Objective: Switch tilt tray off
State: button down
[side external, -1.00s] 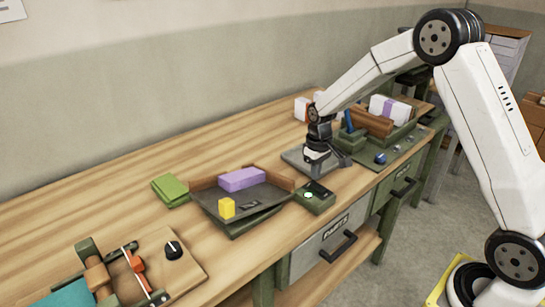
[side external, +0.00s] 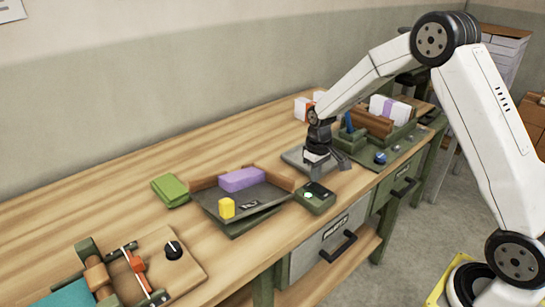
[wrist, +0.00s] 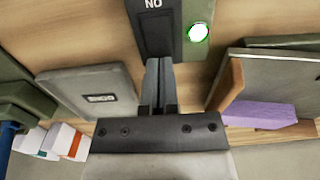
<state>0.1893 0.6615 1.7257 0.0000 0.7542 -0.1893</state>
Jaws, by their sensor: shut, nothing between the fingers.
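The tilt tray (side external: 272,202) is a dark tray with brown edging, and it sits tilted on the bench. It holds a purple block (side external: 242,179) and a yellow block (side external: 227,208). To its right is a small dark green switch box (side external: 316,200) with a lit green lamp (wrist: 197,32). In the wrist view a dark switch part (wrist: 153,22) beside the lamp bears "ON", upside down. My gripper (wrist: 158,85) is shut and empty, its fingers pointing at the box. I cannot tell whether they touch it. In the side view my gripper (side external: 328,170) is low, just behind the box.
A grey labelled plate (side external: 295,157) lies beside my gripper. Beyond it stands a green station (side external: 372,152) with a blue knob and brown rollers. A green cloth or pad (side external: 170,190) lies left of the tray. A wooden board (side external: 185,265) with a black knob is at the near left.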

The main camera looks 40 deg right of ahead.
aim_at(315, 184)
jog(key=shift+f, duration=0.8)
dwell(0.7)
jog(key=shift+r, duration=3.55)
jog(key=s+a+t, duration=0.1)
jog(key=s+a, duration=0.3)
jog(key=s, duration=0.5)
jog(key=s+a+t, duration=0.1)
jog(key=s+a, duration=0.4)
jog(key=s, duration=0.4)
jog(key=shift+s+f+t, duration=0.2)
jog(key=shift+f+t, duration=0.1)
jog(key=shift+f, duration=0.05)
